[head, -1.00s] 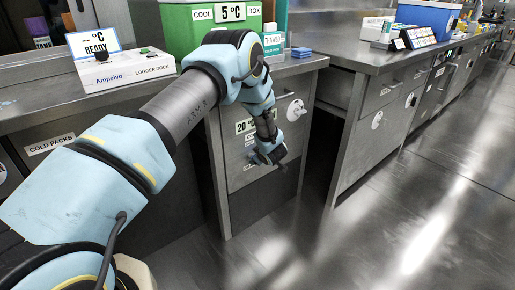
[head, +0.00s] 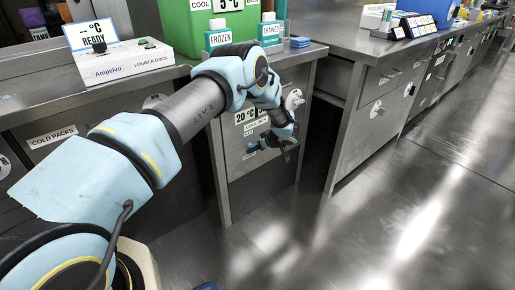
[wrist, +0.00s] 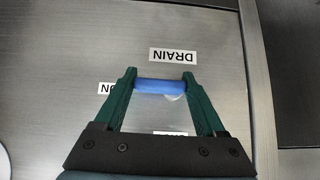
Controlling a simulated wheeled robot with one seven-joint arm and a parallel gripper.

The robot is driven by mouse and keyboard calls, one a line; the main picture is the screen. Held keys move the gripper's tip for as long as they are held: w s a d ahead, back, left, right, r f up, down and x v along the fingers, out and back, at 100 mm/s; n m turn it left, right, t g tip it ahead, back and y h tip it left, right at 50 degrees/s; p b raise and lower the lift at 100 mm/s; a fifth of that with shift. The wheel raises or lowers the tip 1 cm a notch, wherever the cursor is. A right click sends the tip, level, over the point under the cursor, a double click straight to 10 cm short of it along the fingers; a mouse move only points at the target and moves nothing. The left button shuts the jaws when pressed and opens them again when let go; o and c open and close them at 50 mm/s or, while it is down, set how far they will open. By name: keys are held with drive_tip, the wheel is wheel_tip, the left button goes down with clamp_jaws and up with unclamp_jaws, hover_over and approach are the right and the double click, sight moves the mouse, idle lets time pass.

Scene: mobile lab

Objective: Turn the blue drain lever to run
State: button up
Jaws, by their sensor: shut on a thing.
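The blue drain lever (wrist: 160,86) lies across the gap between the fingers of my gripper (wrist: 160,77) in the wrist view. My gripper is shut on it, with one green finger at each end. The lever is in front of a grey metal panel, just by a white DRAIN label (wrist: 173,55) that appears upside down. Another label (wrist: 105,88) is partly hidden by the left finger, and a third one lower down is mostly covered by my gripper. In the head view, my arm reaches down to the drawer front (head: 240,165), and the lever is too small to make out.
A logger dock (head: 122,62) and a green cool box (head: 236,20) stand on the counter above. A cabinet (head: 372,110) with a round white dial stands to the right. The floor (head: 400,220) in front is clear.

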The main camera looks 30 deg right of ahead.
drive_tip(key=shift+w+r, duration=0.15)
drive_tip(key=shift+w, duration=0.05)
drive_tip(key=o, duration=1.3)
drive_tip(key=shift+s, duration=0.1)
drive_tip(key=v, duration=1)
drive_tip(key=shift+s+d+r+p, duration=0.1)
drive_tip(key=shift+s+r+p, duration=0.1)
drive_tip(key=shift+s+p, duration=0.15)
